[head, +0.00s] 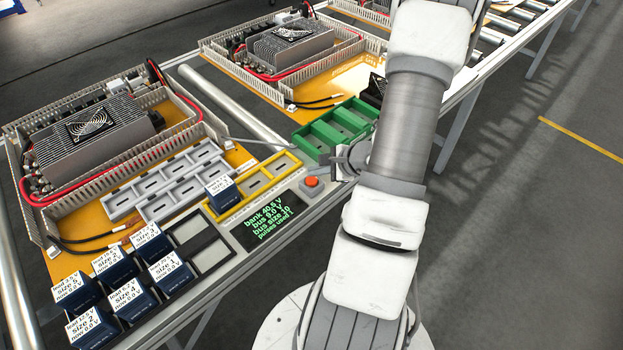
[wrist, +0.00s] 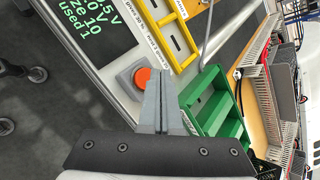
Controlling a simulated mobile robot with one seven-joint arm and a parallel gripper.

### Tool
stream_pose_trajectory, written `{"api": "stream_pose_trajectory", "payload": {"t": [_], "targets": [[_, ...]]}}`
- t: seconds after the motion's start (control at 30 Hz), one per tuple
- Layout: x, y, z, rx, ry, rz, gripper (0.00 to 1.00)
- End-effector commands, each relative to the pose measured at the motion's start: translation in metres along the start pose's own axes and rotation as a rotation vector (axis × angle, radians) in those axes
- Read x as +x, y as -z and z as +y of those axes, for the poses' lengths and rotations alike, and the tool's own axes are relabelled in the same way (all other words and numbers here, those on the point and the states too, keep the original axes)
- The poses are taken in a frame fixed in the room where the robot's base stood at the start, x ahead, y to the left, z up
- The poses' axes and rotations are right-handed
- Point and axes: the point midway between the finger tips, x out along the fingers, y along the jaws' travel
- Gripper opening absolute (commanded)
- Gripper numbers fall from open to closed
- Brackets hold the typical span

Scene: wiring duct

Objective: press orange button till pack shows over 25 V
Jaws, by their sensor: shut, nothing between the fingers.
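The orange button (head: 311,182) sits on a grey base at the edge of the panel beside the display (head: 268,222). The display seems to read bank 40.5 V, bus 0.0 V, bus size 10, pulses used 1. One blue pack (head: 220,194) stands in the yellow tray (head: 263,182); its label is too small to read surely. My gripper (head: 342,165), partly hidden by my arm, is close to the right of the button. In the wrist view, my shut, empty fingers (wrist: 160,72) are just right of the orange button (wrist: 142,77); contact cannot be told.
Several blue packs (head: 122,290) with white labels stand at the lower left. A green tray (head: 326,133) lies beyond the button, with a dark block (head: 374,90) at its far end. Grey trays (head: 162,180) and a finned power unit (head: 92,133) with red cables stand at left.

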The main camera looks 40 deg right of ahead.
Motion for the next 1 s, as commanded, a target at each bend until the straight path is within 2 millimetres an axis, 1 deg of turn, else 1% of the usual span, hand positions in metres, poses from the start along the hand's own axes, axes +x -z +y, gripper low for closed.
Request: {"api": "stream_pose_trajectory", "payload": {"t": [0.23,0.57,1.0], "targets": [[0.0004,0.0003,0.0003,0.0,0.0,0.0,0.0],[0.0066,0.0048,0.0047,-0.001,0.0,0.0,0.0],[0.006,0.0043,0.0044,0.0,0.0,0.0,0.0]]}}
